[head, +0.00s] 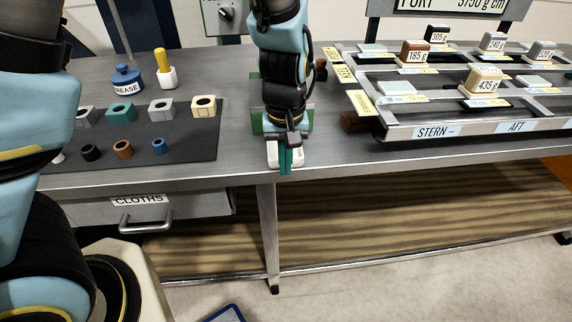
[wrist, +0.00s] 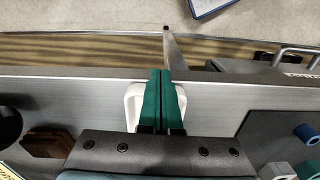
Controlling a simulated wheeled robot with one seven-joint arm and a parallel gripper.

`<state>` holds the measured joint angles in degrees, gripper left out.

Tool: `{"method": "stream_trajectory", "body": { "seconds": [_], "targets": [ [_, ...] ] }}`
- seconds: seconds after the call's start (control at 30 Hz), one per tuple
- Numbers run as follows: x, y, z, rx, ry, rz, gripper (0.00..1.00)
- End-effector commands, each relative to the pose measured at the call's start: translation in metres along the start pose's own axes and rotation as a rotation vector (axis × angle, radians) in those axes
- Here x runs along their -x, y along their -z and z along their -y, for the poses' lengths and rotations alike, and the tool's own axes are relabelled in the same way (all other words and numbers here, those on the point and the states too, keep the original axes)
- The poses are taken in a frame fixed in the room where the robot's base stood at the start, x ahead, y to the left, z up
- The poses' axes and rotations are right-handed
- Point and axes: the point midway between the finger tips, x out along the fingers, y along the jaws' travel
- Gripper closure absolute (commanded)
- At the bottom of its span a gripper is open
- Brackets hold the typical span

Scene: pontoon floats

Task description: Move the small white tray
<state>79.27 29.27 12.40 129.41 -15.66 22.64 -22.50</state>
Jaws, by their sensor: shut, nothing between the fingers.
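My gripper (head: 285,168) points down at the front edge of the grey bench, its green fingertips together with nothing between them. In the wrist view the green fingers (wrist: 165,102) touch along their length, with a white curved part on each side that looks like part of the gripper. I cannot make out a small white tray with certainty in either view. A green-edged thing (head: 257,123) on the bench is mostly hidden behind my gripper and wrist.
At left, a dark mat (head: 190,145) holds several coloured blocks and rings, with a grease pot (head: 126,80) behind. At right stands a float rack (head: 400,132) with weights. A cloths drawer (head: 180,208) is under the bench. A blue-rimmed flat thing (head: 228,314) lies on the floor.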

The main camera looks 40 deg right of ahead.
Motion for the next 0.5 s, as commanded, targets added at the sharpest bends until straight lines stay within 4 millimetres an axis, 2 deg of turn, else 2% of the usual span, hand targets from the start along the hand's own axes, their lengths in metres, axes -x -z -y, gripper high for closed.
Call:
{"method": "stream_trajectory", "body": {
  "seconds": [0.3, 0.37, 0.5],
  "targets": [
    [0.0, 0.004, 0.0, 0.001, 0.0, 0.0, 1.0],
    [0.0, 0.012, 0.0, 0.003, -0.001, -0.001, 1.0],
    [0.0, 0.045, 0.0, 0.004, -0.001, 0.0, 1.0]
  ]
}}
